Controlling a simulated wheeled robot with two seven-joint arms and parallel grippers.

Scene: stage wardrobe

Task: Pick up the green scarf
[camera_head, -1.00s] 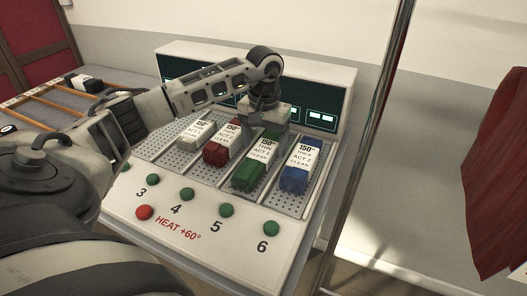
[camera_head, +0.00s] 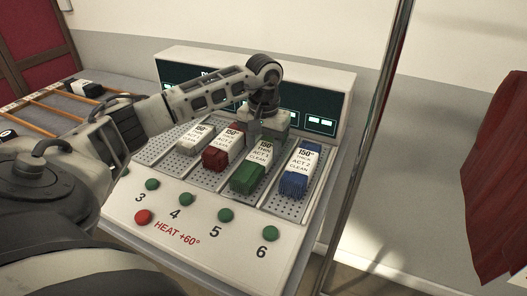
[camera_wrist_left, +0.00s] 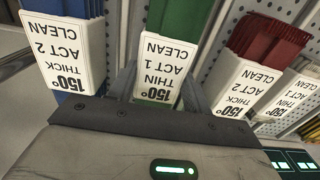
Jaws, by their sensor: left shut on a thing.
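The green scarf (camera_head: 247,180) is a folded bundle with a white band reading "150° THIN ACT 1 CLEAN". It lies in a perforated slot of the white panel, between a red and a blue bundle. In the left wrist view the green scarf (camera_wrist_left: 182,16) runs up from its band. My left gripper (camera_head: 268,132) is at the far end of the scarf. In the left wrist view its fingers (camera_wrist_left: 158,84) are on both sides of the banded end, shut on it. I cannot tell whether the scarf is off the slot floor. My right gripper is not in view.
Close neighbours are the blue bundle (camera_head: 299,170) to the right and the red bundle (camera_head: 222,152) and a pale one (camera_head: 195,138) to the left. A row of green buttons and a red button (camera_head: 143,217) line the front. A metal post (camera_head: 360,140) stands at right.

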